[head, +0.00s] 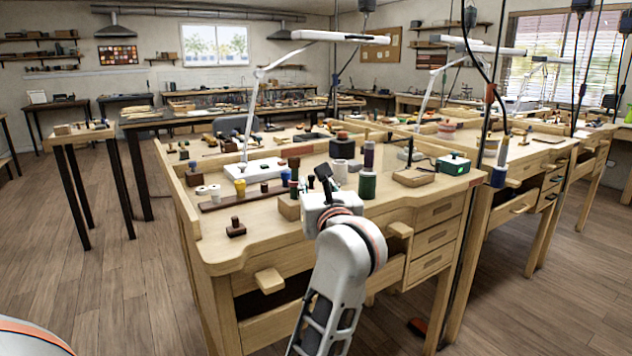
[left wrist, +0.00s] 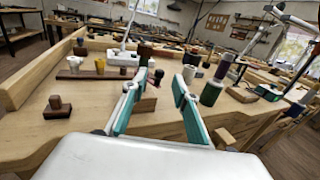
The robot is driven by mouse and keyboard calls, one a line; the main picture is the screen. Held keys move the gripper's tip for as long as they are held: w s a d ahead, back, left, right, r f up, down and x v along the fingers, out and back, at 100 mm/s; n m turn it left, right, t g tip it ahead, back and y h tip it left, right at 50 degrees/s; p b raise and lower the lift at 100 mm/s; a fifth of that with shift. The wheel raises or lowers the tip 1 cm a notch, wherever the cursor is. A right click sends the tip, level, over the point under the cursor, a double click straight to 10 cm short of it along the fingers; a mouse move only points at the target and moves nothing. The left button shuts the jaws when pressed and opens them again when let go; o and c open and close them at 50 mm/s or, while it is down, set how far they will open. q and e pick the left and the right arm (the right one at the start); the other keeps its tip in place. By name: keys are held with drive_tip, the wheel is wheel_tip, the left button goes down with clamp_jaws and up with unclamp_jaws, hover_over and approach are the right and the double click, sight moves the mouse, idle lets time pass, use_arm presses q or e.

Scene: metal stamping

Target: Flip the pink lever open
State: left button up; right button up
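I cannot make out a pink lever in either view. My left gripper (head: 329,178) is over the front part of the nearest wooden workbench (head: 262,232). In the left wrist view, my left gripper (left wrist: 160,82) has its two teal-padded fingers spread apart, with nothing held between them. Beyond the fingers are a small wooden block (left wrist: 143,102) and several cylinders, among them a dark green spool (left wrist: 211,92). A small pinkish round item (head: 446,127) sits on the bench behind at the right; I cannot tell what it is. My right gripper is not in view.
The nearest bench carries a white tray (head: 255,170), a green-topped box (head: 453,165) and a brown stamp (head: 236,228). A lamp arm (head: 248,115) rises from it and cables hang at the right. Open wooden floor (head: 110,280) lies to the left.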

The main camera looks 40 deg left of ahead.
sight(312, 177)
use_arm(q)
drive_tip(key=shift+x, duration=1.2)
drive_tip(key=shift+w+a, duration=0.35)
drive_tip(key=shift+a, duration=0.05)
